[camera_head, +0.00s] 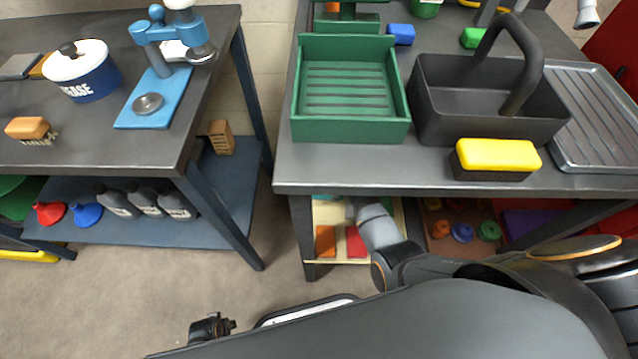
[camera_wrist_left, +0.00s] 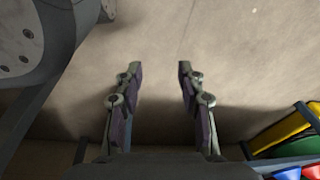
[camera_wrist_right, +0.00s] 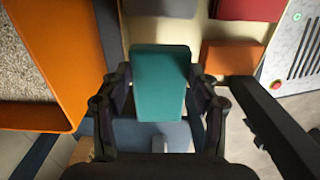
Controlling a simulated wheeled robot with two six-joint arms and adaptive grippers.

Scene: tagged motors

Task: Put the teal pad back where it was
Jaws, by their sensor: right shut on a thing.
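The teal pad (camera_wrist_right: 160,72) is a flat rectangular block. In the right wrist view it sits between the fingers of my right gripper (camera_wrist_right: 161,92), which is shut on it. A small teal patch (camera_head: 322,197) shows just under the right table's front edge in the head view; I cannot tell if it is the pad. Below the table, a cream board (camera_head: 340,208) carries an orange block (camera_head: 325,242) and a red block (camera_head: 355,243). In the right wrist view the board (camera_wrist_right: 222,28) lies beyond the pad. My left gripper (camera_wrist_left: 158,74) is open and empty above the floor.
On the right table (camera_head: 440,183) stand a green crate (camera_head: 350,130), a dark basket (camera_head: 440,125) and a yellow-topped block (camera_head: 497,155) near the front edge. An orange bin wall (camera_wrist_right: 45,117) is close left of my right gripper. The left table (camera_head: 115,150) stands apart across bare floor.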

